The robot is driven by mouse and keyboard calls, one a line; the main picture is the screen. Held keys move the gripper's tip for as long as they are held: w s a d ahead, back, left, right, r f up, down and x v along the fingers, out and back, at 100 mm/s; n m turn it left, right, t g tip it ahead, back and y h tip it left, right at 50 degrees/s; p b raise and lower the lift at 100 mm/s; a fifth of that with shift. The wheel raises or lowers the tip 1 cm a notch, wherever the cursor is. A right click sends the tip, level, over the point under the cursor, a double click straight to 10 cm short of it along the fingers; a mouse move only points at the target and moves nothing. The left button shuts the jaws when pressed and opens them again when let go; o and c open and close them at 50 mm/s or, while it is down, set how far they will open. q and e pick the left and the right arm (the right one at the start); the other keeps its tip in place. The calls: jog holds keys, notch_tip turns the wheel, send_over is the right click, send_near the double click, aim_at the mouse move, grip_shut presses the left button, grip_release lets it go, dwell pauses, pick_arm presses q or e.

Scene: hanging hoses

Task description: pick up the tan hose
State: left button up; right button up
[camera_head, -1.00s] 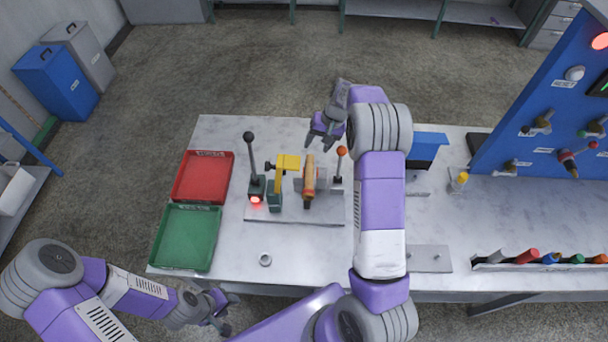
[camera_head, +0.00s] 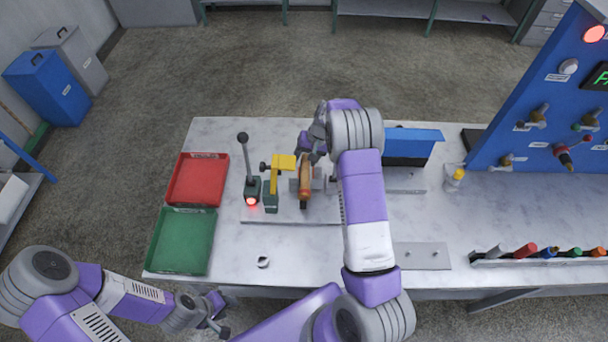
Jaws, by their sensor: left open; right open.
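A tan-orange, hose-like piece (camera_head: 305,187) stands out in the fixture on the metal plate (camera_head: 290,217), between the yellow-topped clamp (camera_head: 272,188) and my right arm. It is the only tan piece I make out. My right gripper (camera_head: 311,153) is at the far upper end of this piece, its jaws open and close over it. I cannot tell whether they touch it. My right forearm hides the area just right of the fixture. My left gripper (camera_head: 217,318) is open and empty, low at the table's near left edge, away from the piece.
A black lever (camera_head: 245,160) with a red light stands left of the clamp. A red tray (camera_head: 198,180) and a green tray (camera_head: 181,241) lie at the left. A small ring (camera_head: 263,262) lies in front. A blue box (camera_head: 412,142) and blue panel (camera_head: 545,110) are at the right.

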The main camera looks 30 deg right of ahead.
grip_shut()
jog(key=shift+r, duration=0.1)
dwell(0.3)
